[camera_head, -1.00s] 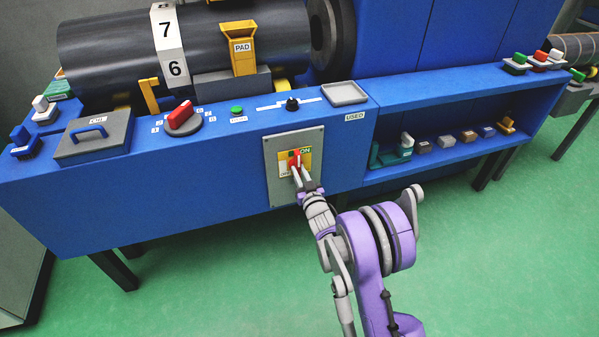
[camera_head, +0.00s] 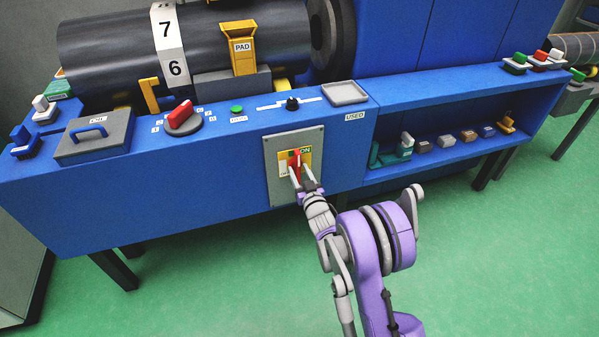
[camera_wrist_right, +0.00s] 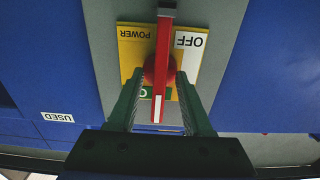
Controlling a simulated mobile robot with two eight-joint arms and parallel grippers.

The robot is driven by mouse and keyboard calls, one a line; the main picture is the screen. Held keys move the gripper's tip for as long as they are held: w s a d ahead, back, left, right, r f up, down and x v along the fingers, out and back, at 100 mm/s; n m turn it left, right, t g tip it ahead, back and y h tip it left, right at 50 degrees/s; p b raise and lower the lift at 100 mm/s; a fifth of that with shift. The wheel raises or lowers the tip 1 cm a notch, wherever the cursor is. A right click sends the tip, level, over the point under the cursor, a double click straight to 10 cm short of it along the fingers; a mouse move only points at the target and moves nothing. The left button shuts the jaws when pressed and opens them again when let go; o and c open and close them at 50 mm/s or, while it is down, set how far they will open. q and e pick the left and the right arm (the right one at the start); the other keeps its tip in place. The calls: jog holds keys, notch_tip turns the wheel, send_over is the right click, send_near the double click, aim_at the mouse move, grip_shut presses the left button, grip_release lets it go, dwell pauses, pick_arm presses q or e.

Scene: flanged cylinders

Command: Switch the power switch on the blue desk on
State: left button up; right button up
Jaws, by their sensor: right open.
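The power switch is on a grey plate (camera_head: 272,155) on the front of the blue desk (camera_head: 190,185). It has a red lever (camera_head: 295,162) on a yellow and white label. In the right wrist view the label is upside down, with POWER and OFF readable, and the red lever (camera_wrist_right: 163,70) crosses it with a white stripe near its lower end. A green patch, partly hidden, shows beside that end. My right gripper (camera_head: 302,178) is open, its fingers on either side of the lever; in the wrist view (camera_wrist_right: 158,105) gaps show between fingers and lever. My left gripper is not in view.
A red rotary knob (camera_head: 181,115), green button (camera_head: 237,109), black slider knob (camera_head: 292,104) and grey tray (camera_head: 345,93) sit on the desk top. A lidded box (camera_head: 95,138) is at left. A shelf at right holds several small blocks. Green floor is clear in front.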

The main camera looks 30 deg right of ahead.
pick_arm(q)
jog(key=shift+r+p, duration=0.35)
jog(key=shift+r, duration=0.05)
pick_arm(e)
jog(key=v, duration=1)
jog(key=shift+s, duration=0.35)
jog(key=s+a+r+g+y, duration=0.1)
jog(key=s+a+r+g, duration=0.2)
jog(key=s+a+g, duration=0.35)
jog(key=s+a+n+g+y, duration=0.1)
jog(key=s+a+g, duration=0.1)
jog(key=s+a, duration=0.35)
jog(key=s+a+f+n+g+y, duration=0.1)
jog(key=s+a+g, duration=0.1)
jog(key=s, duration=0.7)
jog(key=s+a+n+g+y, duration=0.15)
jog(key=s+a, duration=0.25)
jog(key=s, duration=0.4)
pick_arm(q)
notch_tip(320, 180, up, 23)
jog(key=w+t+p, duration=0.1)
jog(key=p, duration=1.8)
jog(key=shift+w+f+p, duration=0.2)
jog(key=shift+p, duration=0.15)
pick_arm(e)
notch_tip(320, 180, up, 22)
jog(key=w, duration=0.1)
jog(key=shift+w+a+m, duration=0.15)
jog(key=shift+w+m, duration=0.1)
jog(key=shift+m, duration=0.1)
